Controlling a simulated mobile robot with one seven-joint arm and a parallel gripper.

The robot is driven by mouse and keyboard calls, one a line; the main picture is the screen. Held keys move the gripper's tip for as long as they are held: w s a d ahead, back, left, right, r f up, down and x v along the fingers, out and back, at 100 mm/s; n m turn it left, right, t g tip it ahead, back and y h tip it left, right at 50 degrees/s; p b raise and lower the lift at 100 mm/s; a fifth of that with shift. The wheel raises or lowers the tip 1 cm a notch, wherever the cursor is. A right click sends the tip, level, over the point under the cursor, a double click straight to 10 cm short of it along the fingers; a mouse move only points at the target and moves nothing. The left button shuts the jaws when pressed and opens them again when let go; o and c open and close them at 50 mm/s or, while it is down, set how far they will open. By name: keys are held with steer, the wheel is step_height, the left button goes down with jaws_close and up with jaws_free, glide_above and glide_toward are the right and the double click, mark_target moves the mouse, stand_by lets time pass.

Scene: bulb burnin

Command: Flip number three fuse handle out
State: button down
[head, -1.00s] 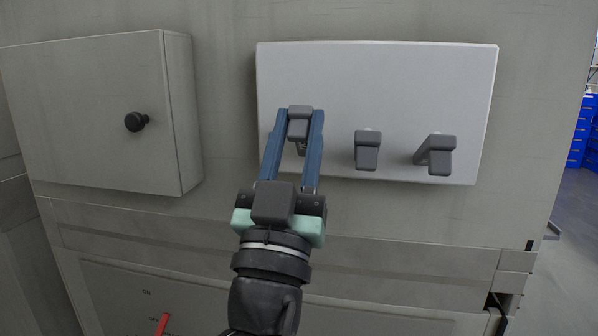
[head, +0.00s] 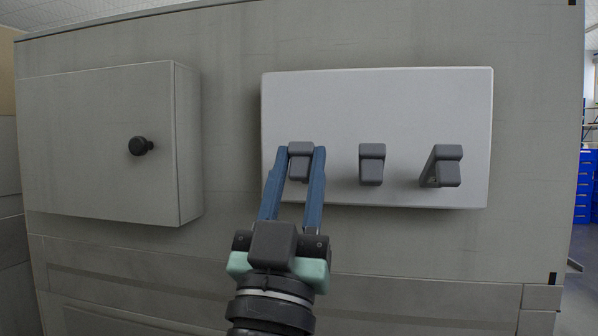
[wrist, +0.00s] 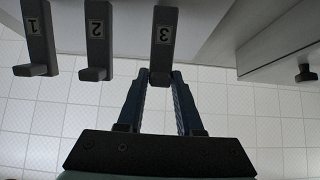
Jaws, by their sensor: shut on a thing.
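The number three fuse handle (head: 300,162) is the leftmost of three grey handles on the light grey panel (head: 380,105). Its "3" label shows in the wrist view (wrist: 164,42). My gripper (head: 303,152) has its two blue fingers on either side of the handle's end, shut on it. The wrist view also shows the fingertips (wrist: 160,78) at the handle's end. The handle's mount is partly hidden behind its own end and the fingers.
Fuse handle two (head: 372,165) and handle one (head: 445,167) stand to the right, apart from my gripper. A grey box (head: 95,150) with a black knob (head: 140,146) juts out on the left. The cabinet face below the panel is largely flat.

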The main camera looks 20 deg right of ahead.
steer(key=shift+w+d+f, duration=0.2)
steer(key=shift+w+f, duration=0.1)
steer(key=shift+f, duration=0.1)
steer(key=c, duration=0.8)
jaws_free()
steer(key=shift+c, duration=0.2)
steer(key=shift+o, duration=0.8)
steer(key=shift+r, duration=0.1)
steer(key=b+v, duration=0.4)
steer(key=v, duration=0.9)
steer(key=shift+s+a+r, duration=0.1)
